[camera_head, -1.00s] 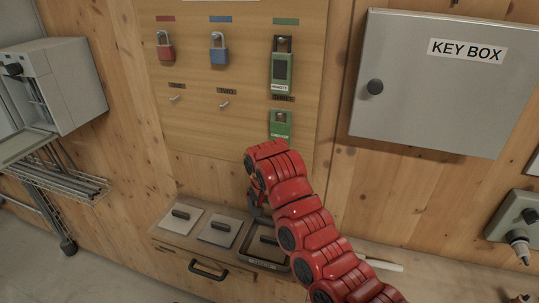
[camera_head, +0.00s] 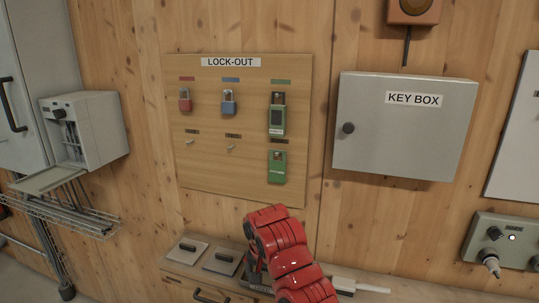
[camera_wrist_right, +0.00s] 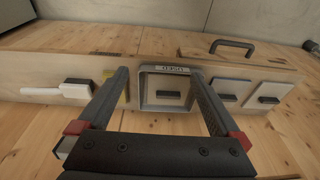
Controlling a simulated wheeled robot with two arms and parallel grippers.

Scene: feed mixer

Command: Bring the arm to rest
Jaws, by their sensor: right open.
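My right arm, red and jointed, comes in from the lower right in the head view. Its gripper (camera_head: 255,268) is low over the bench shelf, mostly hidden by the arm. In the right wrist view the gripper (camera_wrist_right: 160,76) shows its two dark fingers wide apart with red parts at their bases, nothing held between them. A dark-rimmed tray marked USED (camera_wrist_right: 146,104) appears between the fingers. I cannot tell how far the fingers are above it. My left gripper is not in view.
Above are the LOCK-OUT board (camera_head: 225,180) with padlocks and green tags, and a shut key box (camera_head: 400,140). A grey control box (camera_head: 505,240) is at right.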

